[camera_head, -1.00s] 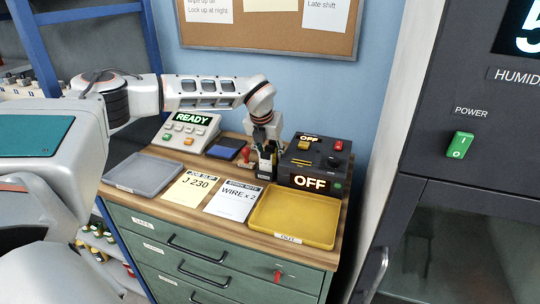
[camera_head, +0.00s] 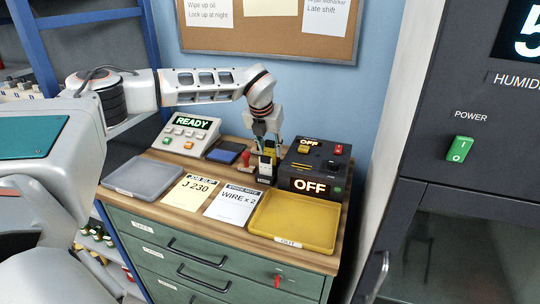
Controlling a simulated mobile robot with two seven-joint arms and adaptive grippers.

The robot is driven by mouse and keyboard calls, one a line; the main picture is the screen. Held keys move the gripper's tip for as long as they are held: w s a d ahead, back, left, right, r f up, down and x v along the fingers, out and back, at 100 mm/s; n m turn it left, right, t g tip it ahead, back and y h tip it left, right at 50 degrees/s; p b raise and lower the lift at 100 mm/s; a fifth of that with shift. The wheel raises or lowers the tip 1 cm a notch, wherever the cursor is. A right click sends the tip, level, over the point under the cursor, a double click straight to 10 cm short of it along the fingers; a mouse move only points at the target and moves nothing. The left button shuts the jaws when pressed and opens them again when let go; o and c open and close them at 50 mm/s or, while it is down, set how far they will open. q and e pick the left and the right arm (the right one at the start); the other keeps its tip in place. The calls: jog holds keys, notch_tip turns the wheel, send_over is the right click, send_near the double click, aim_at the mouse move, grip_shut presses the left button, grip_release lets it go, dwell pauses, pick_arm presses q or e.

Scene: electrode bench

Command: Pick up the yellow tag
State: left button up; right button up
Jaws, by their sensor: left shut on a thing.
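My left gripper (camera_head: 266,138) is over the back of the wooden bench top, pointing down. It is shut on the yellow tag (camera_head: 269,147), a small yellow piece at its fingertips. The tag is just above a small dark holder (camera_head: 265,171) with a pale label. At this size I cannot tell whether the tag's lower end is clear of the holder. My right gripper is not in view.
A red-handled stamp (camera_head: 246,158) and a blue pad (camera_head: 224,153) stand left of the holder. A black OFF box (camera_head: 322,166) is close on its right. A yellow tray (camera_head: 295,238), two paper notes and a grey tray (camera_head: 143,192) lie in front. A READY console (camera_head: 187,138) stands back left.

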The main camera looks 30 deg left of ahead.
pick_arm(q)
notch_tip(320, 180, up, 17)
jog(key=shift+f, duration=0.15)
jog(key=shift+c, duration=0.9)
dwell(0.6)
